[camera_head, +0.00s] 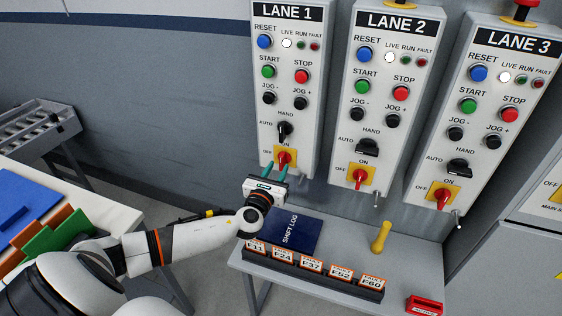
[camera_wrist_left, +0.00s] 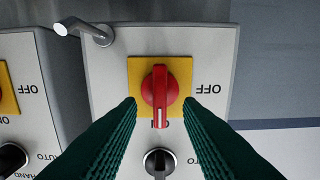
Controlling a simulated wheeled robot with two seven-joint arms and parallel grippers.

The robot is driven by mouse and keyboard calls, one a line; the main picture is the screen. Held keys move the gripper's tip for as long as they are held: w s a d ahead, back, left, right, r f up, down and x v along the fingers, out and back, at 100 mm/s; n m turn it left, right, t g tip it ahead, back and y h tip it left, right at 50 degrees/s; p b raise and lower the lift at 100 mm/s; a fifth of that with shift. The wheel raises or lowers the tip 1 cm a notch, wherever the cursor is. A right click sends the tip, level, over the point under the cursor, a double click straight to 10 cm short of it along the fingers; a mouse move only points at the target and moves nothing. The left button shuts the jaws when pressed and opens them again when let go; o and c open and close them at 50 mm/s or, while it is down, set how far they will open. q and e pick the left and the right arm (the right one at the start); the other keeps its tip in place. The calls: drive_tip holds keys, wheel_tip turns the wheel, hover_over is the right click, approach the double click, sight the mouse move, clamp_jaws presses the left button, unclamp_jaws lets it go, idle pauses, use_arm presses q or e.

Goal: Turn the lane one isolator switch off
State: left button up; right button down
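The lane one isolator switch (camera_head: 283,158) is a red handle on a yellow plate, low on the LANE 1 panel (camera_head: 267,108). In the left wrist view, which is upside down, the red handle (camera_wrist_left: 160,88) has its white mark pointing at ON, and OFF is printed to the right. My left gripper (camera_head: 281,167) is just below and in front of the switch. Its green fingers are open, one on each side of the handle in the left wrist view (camera_wrist_left: 160,104), with gaps visible. My right gripper is not in view.
A black selector knob (camera_wrist_left: 159,162) is close to the isolator. LANE 2 (camera_head: 358,175) and LANE 3 (camera_head: 441,196) isolators are to the right. A bench (camera_head: 260,266) below holds a blue shift log (camera_head: 290,233), labelled tags (camera_head: 312,264) and a yellow handle (camera_head: 381,237).

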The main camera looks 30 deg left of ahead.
sight(280, 163)
use_arm(q)
drive_tip(key=shift+x, duration=1.6)
clamp_jaws()
